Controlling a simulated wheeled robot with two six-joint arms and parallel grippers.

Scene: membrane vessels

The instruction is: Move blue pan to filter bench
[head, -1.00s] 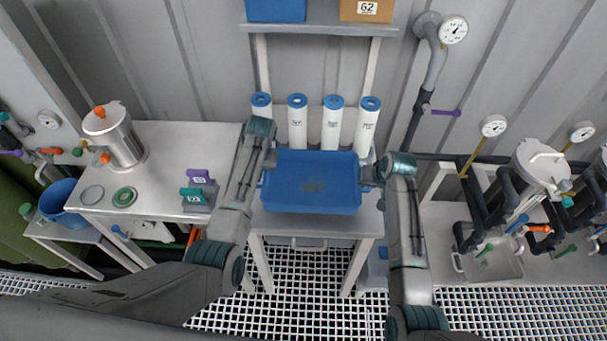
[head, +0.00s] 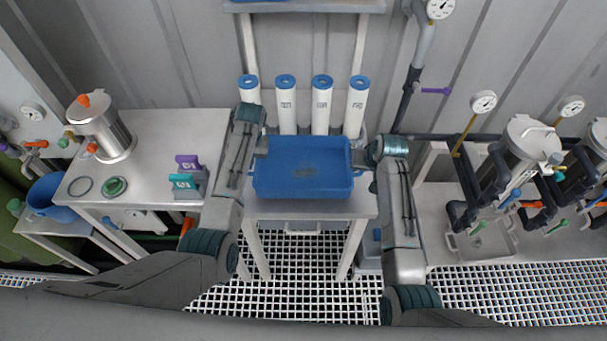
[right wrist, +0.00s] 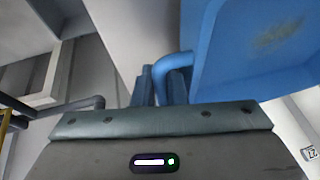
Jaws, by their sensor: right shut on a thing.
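The blue pan (head: 303,168) is an open rectangular tray over the middle bench (head: 303,209), in front of a row of white cartridges. I cannot tell whether it touches the bench top. My right gripper (head: 361,156) is at the pan's right end, shut on its handle. In the right wrist view the blue handle (right wrist: 176,62) runs down between the jaws, with the pan wall (right wrist: 255,50) at upper right. My left gripper (head: 260,147) is at the pan's left end; its fingers are mostly hidden. No label shows which bench is the filter bench.
A left table (head: 150,150) carries a steel vessel (head: 106,130), rings and purple and teal blocks. White cartridges (head: 286,105) with blue tops stand behind the pan. Pipes, gauges and vessels (head: 525,150) fill the right side. Grating floor (head: 300,260) lies in front.

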